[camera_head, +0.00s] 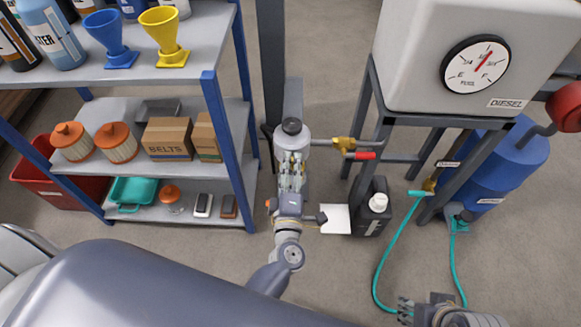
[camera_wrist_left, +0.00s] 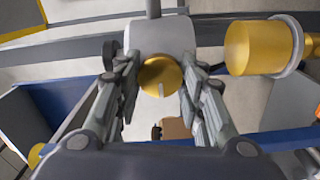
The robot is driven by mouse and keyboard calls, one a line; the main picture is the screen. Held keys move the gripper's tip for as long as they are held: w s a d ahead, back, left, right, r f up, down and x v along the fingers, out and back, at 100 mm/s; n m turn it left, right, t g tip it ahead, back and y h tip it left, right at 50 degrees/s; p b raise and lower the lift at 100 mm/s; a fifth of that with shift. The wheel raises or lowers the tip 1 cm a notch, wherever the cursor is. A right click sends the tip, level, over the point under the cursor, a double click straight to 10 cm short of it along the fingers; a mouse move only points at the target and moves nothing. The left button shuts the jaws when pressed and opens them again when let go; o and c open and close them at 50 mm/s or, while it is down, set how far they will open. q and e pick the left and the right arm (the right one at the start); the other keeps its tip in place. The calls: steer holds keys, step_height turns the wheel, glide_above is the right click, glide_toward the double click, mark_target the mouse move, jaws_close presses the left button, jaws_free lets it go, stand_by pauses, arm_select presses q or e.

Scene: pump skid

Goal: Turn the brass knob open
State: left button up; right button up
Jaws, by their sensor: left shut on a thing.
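The round brass knob (camera_wrist_left: 160,76) sits on a light grey housing in the left wrist view, with a small pale mark on its face. My left gripper (camera_wrist_left: 160,95) has one finger on each side of the knob and is shut on it. In the head view my left gripper (camera_head: 291,165) reaches up to the grey housing (camera_head: 293,138); the knob is hidden there. Part of my right gripper (camera_head: 405,312) shows at the bottom right, and its opening is unclear.
A brass valve with a red lever (camera_head: 365,155) sticks out right of the housing. A shelf rack (camera_head: 232,145) stands left. A diesel tank (camera_head: 415,60) stands on a frame at right. A black jug (camera_head: 372,212) and teal hoses (camera_head: 385,262) are on the floor.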

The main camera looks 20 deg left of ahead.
stand_by(0.4)
arm_select(q)
steer(key=o, duration=1.1)
steer(key=v, duration=1.2)
